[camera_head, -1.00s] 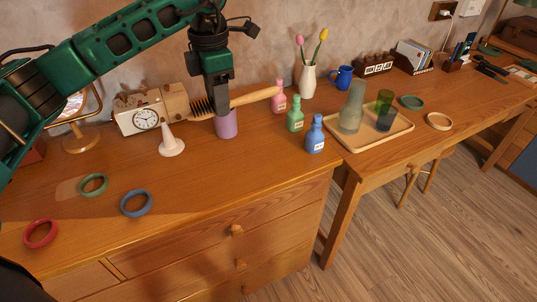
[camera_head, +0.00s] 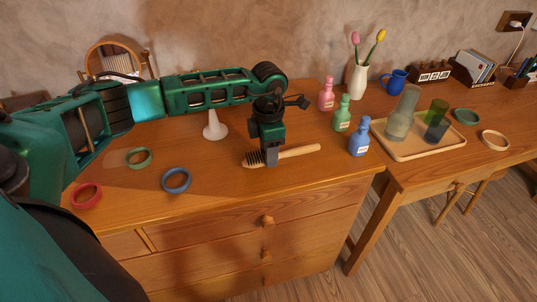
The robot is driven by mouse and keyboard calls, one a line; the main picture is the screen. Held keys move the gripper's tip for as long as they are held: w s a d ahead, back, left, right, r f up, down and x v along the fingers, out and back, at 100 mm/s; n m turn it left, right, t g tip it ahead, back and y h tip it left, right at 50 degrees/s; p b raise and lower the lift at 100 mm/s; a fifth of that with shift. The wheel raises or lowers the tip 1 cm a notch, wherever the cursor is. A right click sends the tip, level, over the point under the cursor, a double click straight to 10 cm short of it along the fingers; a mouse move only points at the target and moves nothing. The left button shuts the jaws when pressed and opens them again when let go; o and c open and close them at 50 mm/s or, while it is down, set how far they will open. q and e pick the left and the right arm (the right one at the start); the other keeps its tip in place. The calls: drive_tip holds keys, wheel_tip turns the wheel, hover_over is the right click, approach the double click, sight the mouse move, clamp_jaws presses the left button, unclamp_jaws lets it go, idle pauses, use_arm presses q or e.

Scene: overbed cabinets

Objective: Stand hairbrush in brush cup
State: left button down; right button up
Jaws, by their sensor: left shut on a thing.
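The hairbrush (camera_head: 298,152) has a light wooden handle pointing right and dark bristles at its left end. It lies roughly level near the front of the dresser top; I cannot tell whether it touches the wood. My left gripper (camera_head: 271,158) points down and is shut on the brush near its head. The purple brush cup is not visible now; my left gripper and wrist cover the area where it stood. My right gripper is not in view.
A white cone (camera_head: 215,127) stands left of the gripper. Green (camera_head: 139,158), blue (camera_head: 176,180) and red (camera_head: 86,195) rings lie at the left. Pink (camera_head: 326,95), green (camera_head: 342,114) and blue (camera_head: 360,137) bottles stand at the right, near a tray (camera_head: 408,152) with glasses.

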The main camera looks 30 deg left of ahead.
use_arm(q)
drive_tip(key=shift+f, duration=0.9)
drive_tip(key=c, duration=0.5)
unclamp_jaws()
